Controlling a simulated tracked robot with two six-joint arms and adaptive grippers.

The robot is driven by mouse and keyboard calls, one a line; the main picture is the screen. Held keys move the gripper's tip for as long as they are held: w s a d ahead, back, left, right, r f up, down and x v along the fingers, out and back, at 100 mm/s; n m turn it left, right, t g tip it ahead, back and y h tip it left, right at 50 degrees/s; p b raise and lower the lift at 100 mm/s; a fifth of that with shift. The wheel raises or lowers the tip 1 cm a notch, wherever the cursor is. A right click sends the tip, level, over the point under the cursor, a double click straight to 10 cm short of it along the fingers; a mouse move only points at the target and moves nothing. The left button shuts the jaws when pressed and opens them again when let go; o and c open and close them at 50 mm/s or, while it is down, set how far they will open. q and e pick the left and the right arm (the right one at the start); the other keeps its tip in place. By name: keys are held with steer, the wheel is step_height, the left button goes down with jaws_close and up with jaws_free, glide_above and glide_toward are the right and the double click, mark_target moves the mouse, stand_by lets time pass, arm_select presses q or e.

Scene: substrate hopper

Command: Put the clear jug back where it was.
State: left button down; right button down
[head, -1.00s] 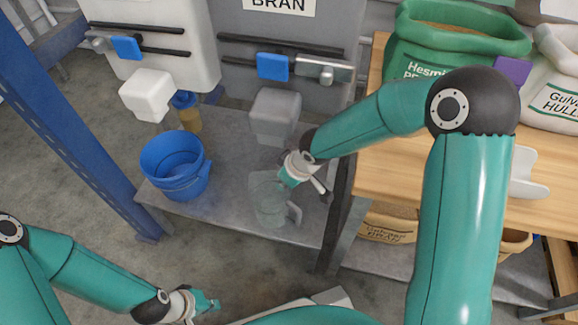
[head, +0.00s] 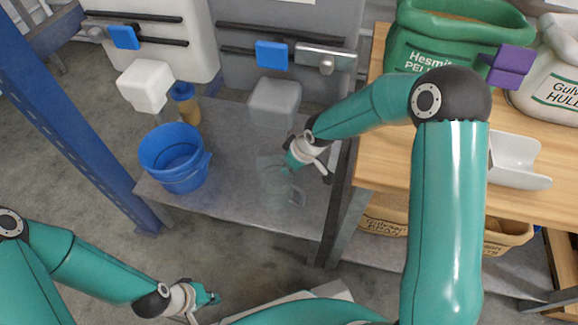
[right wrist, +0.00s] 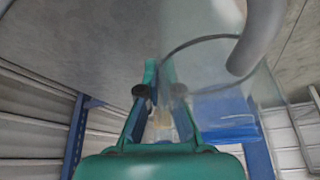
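The clear jug (head: 270,163) is faint against the grey metal shelf (head: 230,200), below the grey spout block of the BRAN hopper. Its handle faces the lower right. I cannot tell whether the jug's base touches the shelf. My left gripper (head: 212,298) is low at left, away from everything; its opening is unclear.
A blue bucket (head: 172,160) and a yellow cup with a blue top (head: 186,104) stand on the shelf's left. The grey spout block (head: 275,100) hangs close behind the jug. A wooden bench (head: 385,150) with sacks and a white scoop (head: 518,165) is at right.

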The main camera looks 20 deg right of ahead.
steer(key=c, duration=1.3)
jaws_free()
steer(key=shift+r, duration=0.2)
steer(key=p+v, duration=0.3)
steer(key=v, duration=0.4)
steer(key=shift+s+d, duration=0.1)
steer(key=shift+s, duration=0.05)
steer(key=shift+p, duration=0.3)
